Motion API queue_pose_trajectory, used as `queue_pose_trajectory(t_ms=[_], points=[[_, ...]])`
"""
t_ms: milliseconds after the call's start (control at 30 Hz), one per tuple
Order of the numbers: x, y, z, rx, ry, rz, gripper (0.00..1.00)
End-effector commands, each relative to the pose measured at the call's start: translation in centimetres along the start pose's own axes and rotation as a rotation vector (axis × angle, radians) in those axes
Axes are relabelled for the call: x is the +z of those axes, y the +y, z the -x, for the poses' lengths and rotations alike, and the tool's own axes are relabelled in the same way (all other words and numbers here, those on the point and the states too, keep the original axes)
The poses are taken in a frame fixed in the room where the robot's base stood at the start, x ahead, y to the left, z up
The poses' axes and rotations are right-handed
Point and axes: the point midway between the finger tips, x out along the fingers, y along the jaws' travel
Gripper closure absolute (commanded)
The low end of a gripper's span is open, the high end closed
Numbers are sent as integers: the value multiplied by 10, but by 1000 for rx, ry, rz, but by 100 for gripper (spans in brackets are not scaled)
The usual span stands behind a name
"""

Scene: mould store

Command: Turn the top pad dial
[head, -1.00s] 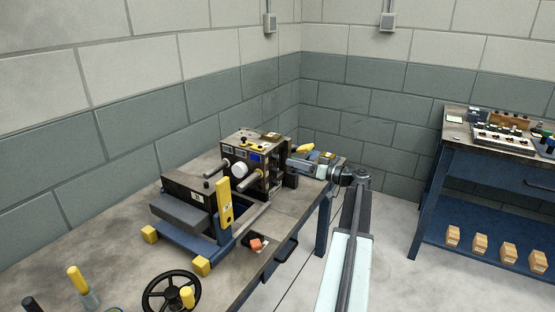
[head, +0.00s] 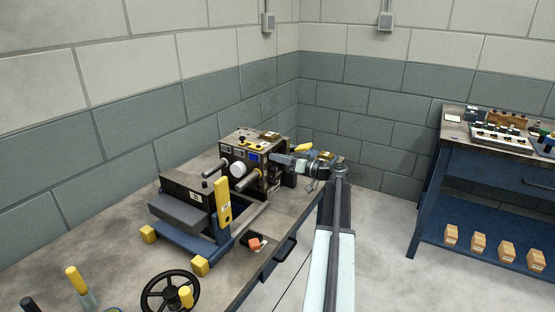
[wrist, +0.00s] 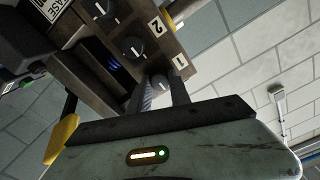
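The machine (head: 247,165) stands on the bench with small controls and a blue screen on its front. In the wrist view its brown panel carries dark dials in a slanting row: one dial (wrist: 105,9) at the top, a middle dial (wrist: 133,48), and a lower dial (wrist: 162,82). The labels "2" and "1" are beside them. My gripper (wrist: 163,93) is open, with its fingers apart on either side of the lower dial near "1". I cannot tell whether they touch it. In the head view my gripper (head: 274,160) is at the machine's right side, and the dials there are hidden.
A black handwheel (head: 170,293) is at the bench front. A second bench (head: 480,135) with trays is at the right. Open floor (head: 375,240) lies between the benches.

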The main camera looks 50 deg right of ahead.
Motion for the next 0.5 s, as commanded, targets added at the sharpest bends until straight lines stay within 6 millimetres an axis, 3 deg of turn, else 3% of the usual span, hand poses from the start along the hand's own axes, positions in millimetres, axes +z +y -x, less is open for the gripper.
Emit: queue_pose_trajectory(t_ms=[267, 500], points=[[1, -1, 0, -8, -5, -36, 100], [1, 0, 0, -7, -5, -174, 100]])
